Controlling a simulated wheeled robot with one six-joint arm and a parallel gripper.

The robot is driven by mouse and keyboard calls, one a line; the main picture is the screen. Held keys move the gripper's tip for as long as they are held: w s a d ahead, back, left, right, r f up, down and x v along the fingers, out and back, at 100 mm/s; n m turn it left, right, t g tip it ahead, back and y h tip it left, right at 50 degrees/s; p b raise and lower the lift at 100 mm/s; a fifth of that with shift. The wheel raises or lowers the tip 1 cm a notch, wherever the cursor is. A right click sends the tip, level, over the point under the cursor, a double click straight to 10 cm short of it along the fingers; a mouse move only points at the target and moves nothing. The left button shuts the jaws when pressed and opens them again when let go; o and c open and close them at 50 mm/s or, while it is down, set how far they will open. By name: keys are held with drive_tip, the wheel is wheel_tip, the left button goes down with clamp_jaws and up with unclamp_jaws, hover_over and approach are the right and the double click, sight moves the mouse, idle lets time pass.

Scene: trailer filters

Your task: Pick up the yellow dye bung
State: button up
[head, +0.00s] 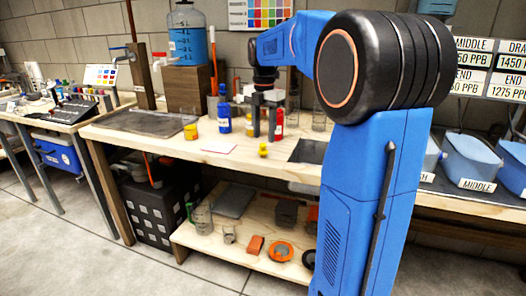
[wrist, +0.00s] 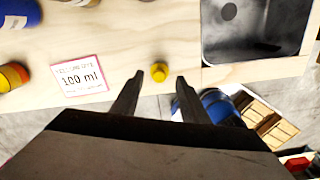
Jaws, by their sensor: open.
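The yellow dye bung (head: 263,150) is a small yellow knob standing near the front edge of the wooden bench in the head view. It also shows in the wrist view (wrist: 159,71), just beyond and between my two fingertips. My gripper (head: 264,134) points down over the bench, above the bung. In the wrist view my gripper (wrist: 160,80) is open, its two dark fingers spread on either side of the bung's line, with nothing between them. The exact height gap to the bung is hard to tell.
A "100 ml" card (wrist: 77,77) lies left of the bung, a dark tray (wrist: 250,30) to its right. A blue bottle (head: 224,112), a red bottle (head: 278,124) and a yellow pot (head: 190,132) stand on the bench. A lower shelf (head: 225,248) holds several items.

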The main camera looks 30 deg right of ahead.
sight(263, 144)
drive_tip(key=shift+a+f, duration=0.15)
drive_tip(key=shift+f, duration=2.45)
drive_tip(key=c, duration=0.8)
